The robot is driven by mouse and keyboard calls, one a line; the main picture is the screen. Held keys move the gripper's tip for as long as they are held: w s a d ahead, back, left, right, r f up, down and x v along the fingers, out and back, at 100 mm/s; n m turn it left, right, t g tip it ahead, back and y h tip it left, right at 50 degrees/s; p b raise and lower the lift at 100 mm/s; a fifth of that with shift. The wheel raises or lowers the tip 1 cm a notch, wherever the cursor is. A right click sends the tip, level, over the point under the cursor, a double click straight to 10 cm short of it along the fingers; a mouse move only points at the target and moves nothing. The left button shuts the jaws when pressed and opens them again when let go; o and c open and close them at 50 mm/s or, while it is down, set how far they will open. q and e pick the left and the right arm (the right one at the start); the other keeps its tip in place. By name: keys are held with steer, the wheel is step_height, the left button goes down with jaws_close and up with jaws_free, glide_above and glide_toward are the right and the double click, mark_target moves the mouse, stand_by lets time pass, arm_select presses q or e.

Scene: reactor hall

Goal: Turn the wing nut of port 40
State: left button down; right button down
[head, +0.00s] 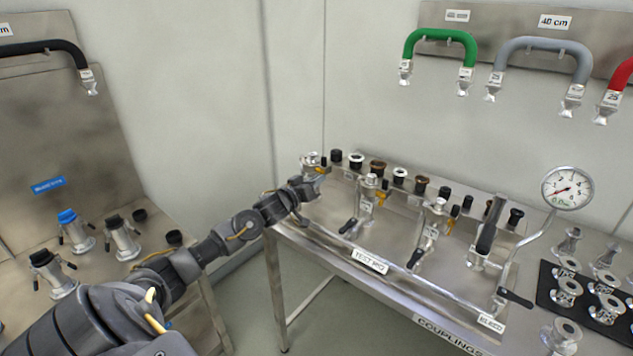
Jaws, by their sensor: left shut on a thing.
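My left arm reaches across from the lower left to the far left end of the steel test bench (312,232). My left gripper (314,174) is small in the picture and shut on a part of the metal fitting (309,159) at that end, seemingly its wing nut. The jaws and the wing nut are too small to make out clearly. The port number there cannot be read. Other upright port fittings (367,193) with yellow and black parts stand further right along the bench. My right gripper is not in view.
A row of black, white and brown caps (378,167) lines the bench's back. A pressure gauge (567,188) stands at the right, near metal couplings on a black mat (557,283). Coloured hoses (440,36) hang on the wall. A left bench holds several fittings (122,237).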

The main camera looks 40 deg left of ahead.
arm_select(q)
steer(key=shift+a+r, duration=0.15)
steer(key=shift+r, duration=0.05)
stand_by(0.5)
steer(key=shift+r+m, duration=0.1)
steer(key=shift+m, duration=0.2)
stand_by(1.4)
steer(key=c, duration=1.5)
jaws_free()
steer(key=shift+f, duration=0.2)
steer(key=shift+s, duration=0.1)
steer(key=s+b, duration=0.1)
steer(key=s, duration=0.9)
steer(key=shift+s+b, duration=0.35)
steer(key=shift+b, duration=0.05)
